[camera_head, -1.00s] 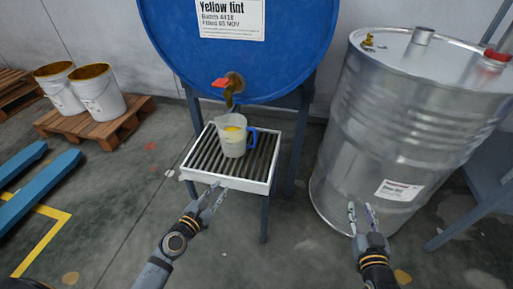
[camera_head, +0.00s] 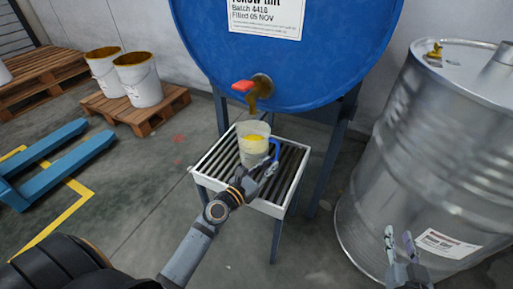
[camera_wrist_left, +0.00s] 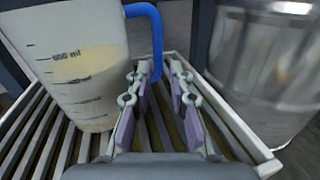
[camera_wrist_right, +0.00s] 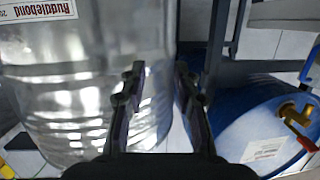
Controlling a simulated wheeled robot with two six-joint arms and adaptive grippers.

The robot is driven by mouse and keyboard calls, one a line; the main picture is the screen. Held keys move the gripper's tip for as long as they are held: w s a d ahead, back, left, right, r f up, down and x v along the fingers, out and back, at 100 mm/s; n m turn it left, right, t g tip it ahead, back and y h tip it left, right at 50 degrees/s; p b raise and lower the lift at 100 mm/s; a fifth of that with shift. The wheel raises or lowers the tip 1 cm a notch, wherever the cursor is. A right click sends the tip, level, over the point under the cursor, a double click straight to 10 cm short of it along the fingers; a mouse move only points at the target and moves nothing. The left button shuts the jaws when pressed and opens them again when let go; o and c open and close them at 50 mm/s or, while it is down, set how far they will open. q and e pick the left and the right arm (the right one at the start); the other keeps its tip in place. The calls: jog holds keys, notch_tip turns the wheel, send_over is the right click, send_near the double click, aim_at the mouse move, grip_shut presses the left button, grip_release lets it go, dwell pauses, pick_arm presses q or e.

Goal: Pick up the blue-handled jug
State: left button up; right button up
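The clear jug (camera_head: 252,148) with a blue handle (camera_head: 276,150) stands upright on the slatted tray stand under the drum tap, with yellow liquid inside. My left gripper (camera_head: 266,168) is at the handle side of the jug. In the left wrist view the jug (camera_wrist_left: 75,70) is at the left, and its handle (camera_wrist_left: 156,40) runs down to the fingertips. The left fingers (camera_wrist_left: 162,78) are apart with a gap between them; whether the handle's lower end is between them is unclear. My right gripper (camera_head: 402,243) is open and empty in front of the steel drum.
A blue drum (camera_head: 290,55) with a red-handled tap (camera_head: 255,88) is above the tray stand (camera_head: 269,207). A large steel drum (camera_head: 425,150) stands at the right. White buckets (camera_head: 140,80) sit on a pallet (camera_head: 135,115) at the left. Floor between is clear.

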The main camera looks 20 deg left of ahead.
aim_at(276, 157)
pick_arm(q)
jog(key=shift+w, duration=0.2)
